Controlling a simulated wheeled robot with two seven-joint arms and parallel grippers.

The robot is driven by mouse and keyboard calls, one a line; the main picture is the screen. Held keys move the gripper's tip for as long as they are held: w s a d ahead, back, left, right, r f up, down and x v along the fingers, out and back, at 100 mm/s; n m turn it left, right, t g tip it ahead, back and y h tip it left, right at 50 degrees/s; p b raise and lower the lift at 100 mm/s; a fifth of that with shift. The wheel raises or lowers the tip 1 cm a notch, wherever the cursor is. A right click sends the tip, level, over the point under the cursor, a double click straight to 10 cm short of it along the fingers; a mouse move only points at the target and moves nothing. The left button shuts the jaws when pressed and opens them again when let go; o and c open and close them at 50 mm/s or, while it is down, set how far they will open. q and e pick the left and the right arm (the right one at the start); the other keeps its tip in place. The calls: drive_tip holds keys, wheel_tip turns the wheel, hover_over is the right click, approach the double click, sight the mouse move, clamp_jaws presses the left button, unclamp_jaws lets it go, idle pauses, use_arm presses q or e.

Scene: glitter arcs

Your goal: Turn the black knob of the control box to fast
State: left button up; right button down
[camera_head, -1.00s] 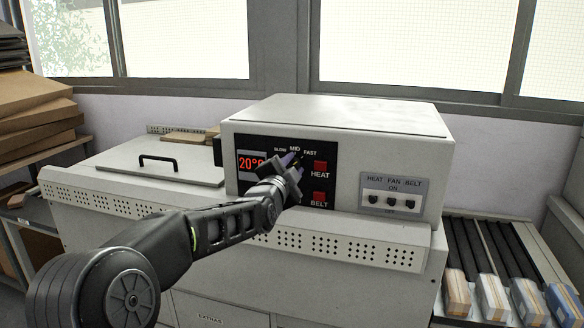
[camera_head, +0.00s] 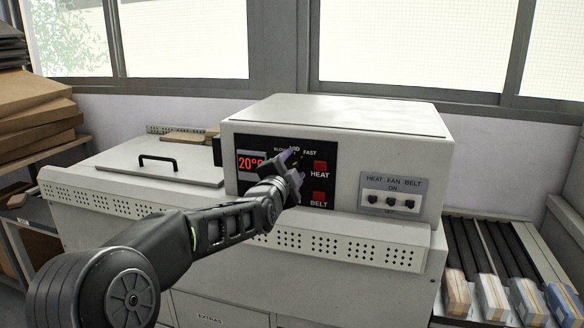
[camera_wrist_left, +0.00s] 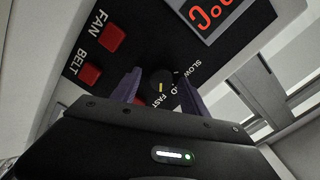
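The control box (camera_head: 345,116) is a pale metal case with a black panel in front, marked SLOW, MID and FAST. My left gripper (camera_head: 291,158) reaches the panel from the lower left and hides the knob in the head view. My right gripper is not in view.
A red HEAT button (camera_head: 320,166) and BELT button (camera_head: 319,197) sit right of the gripper. The red 20° display (camera_head: 250,163) is on its left. A switch plate (camera_head: 390,195) is farther right. A lid with a black handle (camera_head: 159,161) lies at left.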

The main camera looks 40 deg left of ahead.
use_arm(q)
drive_tip(key=b+v, duration=0.1)
drive_tip(key=v, duration=0.6)
drive_tip(key=shift+s+d, duration=0.15)
drive_tip(key=shift+s, duration=0.2)
idle(0.4)
